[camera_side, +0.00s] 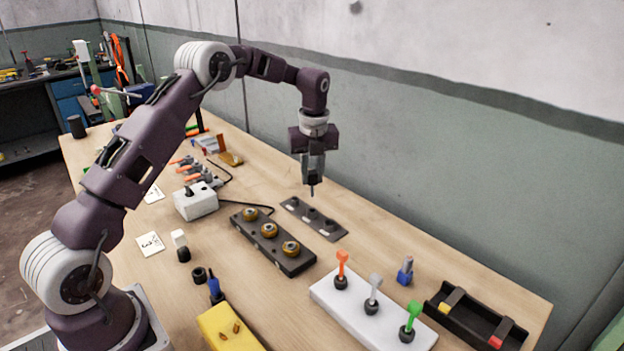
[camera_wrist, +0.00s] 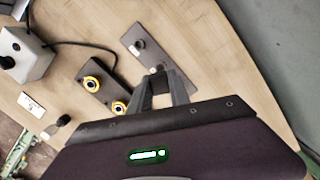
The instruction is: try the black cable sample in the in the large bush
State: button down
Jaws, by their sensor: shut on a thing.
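My gripper (camera_side: 313,182) is shut on a thin dark piece, seemingly the black cable sample (camera_side: 312,191), which points straight down in the side view. It is held in the air above the dark sample plate (camera_side: 328,228). In the wrist view the fingers (camera_wrist: 162,80) reach toward that plate (camera_wrist: 133,36); the held piece is hard to make out there. A dark block (camera_side: 243,229) carries three brass bushes, a far one (camera_side: 250,214), a middle one (camera_side: 269,230) and a near one (camera_side: 290,248). I cannot tell which is largest. Two bushes show clearly in the wrist view.
A light grey box (camera_side: 196,202) with a black cable stands left of the bush block. A white block (camera_side: 340,305) with orange, grey and green handled tools is in front. A black tray (camera_side: 470,318) lies at right, a yellow block (camera_side: 225,325) near the front.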

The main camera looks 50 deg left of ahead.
jog(key=shift+r, duration=0.35)
